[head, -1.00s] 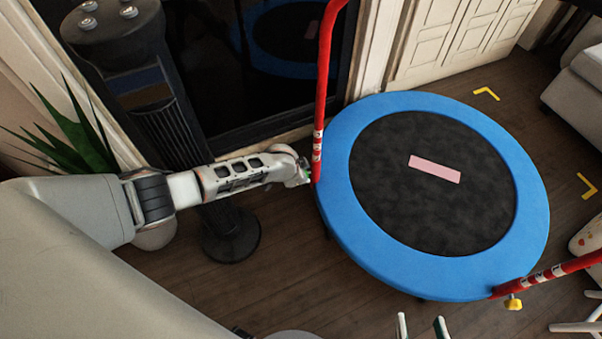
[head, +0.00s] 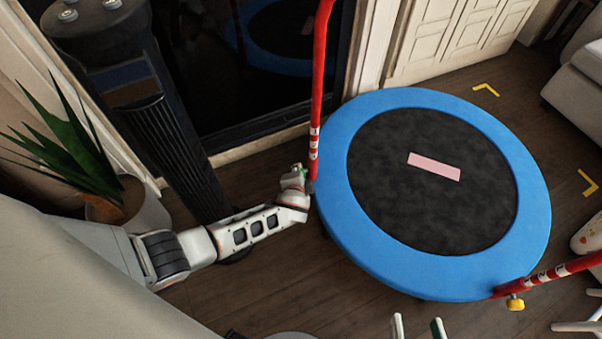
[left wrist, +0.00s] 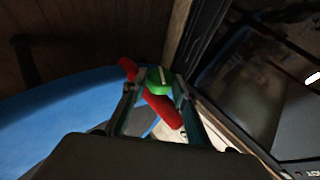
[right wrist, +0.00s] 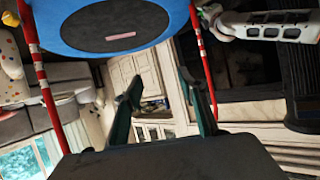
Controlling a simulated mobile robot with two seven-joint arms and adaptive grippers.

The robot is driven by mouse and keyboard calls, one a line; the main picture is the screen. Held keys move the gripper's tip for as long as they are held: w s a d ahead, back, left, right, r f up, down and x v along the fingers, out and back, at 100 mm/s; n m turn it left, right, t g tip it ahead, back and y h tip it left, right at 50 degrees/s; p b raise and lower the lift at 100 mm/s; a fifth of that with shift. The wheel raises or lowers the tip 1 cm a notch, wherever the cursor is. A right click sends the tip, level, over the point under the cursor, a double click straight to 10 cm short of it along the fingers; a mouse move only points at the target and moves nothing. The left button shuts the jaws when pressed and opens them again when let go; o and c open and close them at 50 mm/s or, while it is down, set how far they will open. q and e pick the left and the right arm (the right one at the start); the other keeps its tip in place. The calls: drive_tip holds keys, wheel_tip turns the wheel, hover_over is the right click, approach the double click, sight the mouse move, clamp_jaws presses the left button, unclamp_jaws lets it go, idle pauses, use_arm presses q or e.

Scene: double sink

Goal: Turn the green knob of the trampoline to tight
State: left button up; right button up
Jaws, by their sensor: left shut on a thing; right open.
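The trampoline has a blue rim (head: 333,205), a dark mat with a pink label, and red poles. The green knob (left wrist: 158,80) is on the left red pole (head: 318,100), low down beside the rim. In the left wrist view it carries a pale line and lies between my fingertips, in front of a red tube. My left gripper (left wrist: 156,88) is shut on the green knob. In the head view the gripper mostly hides the knob; only a bit of green shows. My right gripper (head: 417,323) is open and empty at the bottom edge.
A yellow knob (head: 515,303) is on the right red pole (head: 560,270). A dark tower fan (head: 170,130) and a potted plant (head: 60,140) stand left, close to my left arm. A dark glass panel is behind. Yellow corner marks (head: 486,89) lie on the wooden floor.

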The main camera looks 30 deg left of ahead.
use_arm(q)
drive_tip(key=shift+s+f+y, duration=0.15)
drive_tip(key=shift+f+y, duration=0.05)
drive_tip(key=shift+y, duration=0.1)
drive_tip(key=shift+a, duration=0.1)
drive_tip(key=o, duration=1.1)
drive_tip(key=shift+r, duration=0.2)
drive_tip(key=shift+r, duration=0.65)
wheel_tip(320, 180, up, 8)
drive_tip(key=shift+r, duration=0.25)
